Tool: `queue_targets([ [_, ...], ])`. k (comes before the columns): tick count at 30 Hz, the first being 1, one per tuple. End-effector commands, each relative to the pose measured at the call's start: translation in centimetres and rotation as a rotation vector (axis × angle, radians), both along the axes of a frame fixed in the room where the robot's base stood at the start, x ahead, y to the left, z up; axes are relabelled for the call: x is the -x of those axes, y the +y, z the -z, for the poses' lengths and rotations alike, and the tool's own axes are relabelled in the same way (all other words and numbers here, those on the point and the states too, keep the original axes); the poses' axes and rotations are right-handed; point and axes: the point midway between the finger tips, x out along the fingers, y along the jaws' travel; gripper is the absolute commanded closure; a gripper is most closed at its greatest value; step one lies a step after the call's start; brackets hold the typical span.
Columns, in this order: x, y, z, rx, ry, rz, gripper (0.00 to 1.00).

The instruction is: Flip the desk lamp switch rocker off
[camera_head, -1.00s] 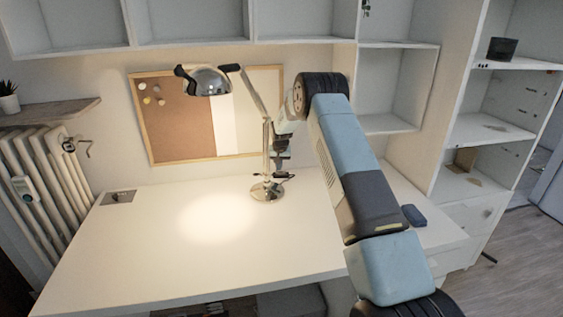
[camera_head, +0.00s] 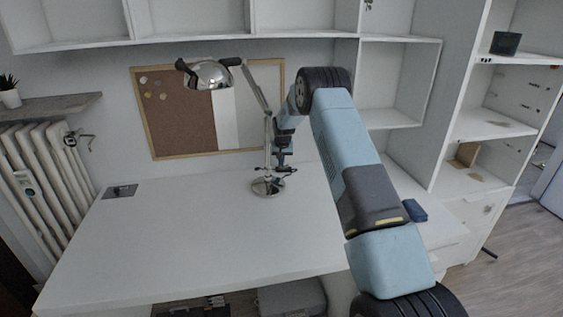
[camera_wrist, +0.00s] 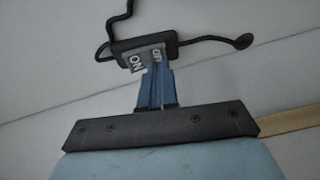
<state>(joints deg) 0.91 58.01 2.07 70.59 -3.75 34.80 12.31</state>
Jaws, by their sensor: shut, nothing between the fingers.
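The chrome desk lamp (camera_head: 268,186) stands on the white desk (camera_head: 190,235), and its shade (camera_head: 208,74) shows no light. In the wrist view the black lamp switch (camera_wrist: 118,47) has a rocker marked with "ON" (camera_wrist: 136,63) and a second, partly covered label. My gripper (camera_wrist: 157,66) is shut and empty, with its blue fingertips at the switch face, over part of the rocker. They appear to touch it. In the head view my gripper (camera_head: 281,168) is beside the lamp post, small and partly hidden.
A black cable (camera_wrist: 120,15) leaves the switch. A cork board (camera_head: 180,120) is on the wall behind the lamp. A dark blue object (camera_head: 414,210) lies at the desk's right. White shelves (camera_head: 395,85) stand at the back right.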

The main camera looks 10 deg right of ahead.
Motion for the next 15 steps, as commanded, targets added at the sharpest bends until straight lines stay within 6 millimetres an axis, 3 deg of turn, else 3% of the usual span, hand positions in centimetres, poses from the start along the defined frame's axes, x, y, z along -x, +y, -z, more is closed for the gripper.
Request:
queue_targets([
  [15, 0.13, -0.79, -0.22, 0.000, -0.001, 0.001, 1.00],
])
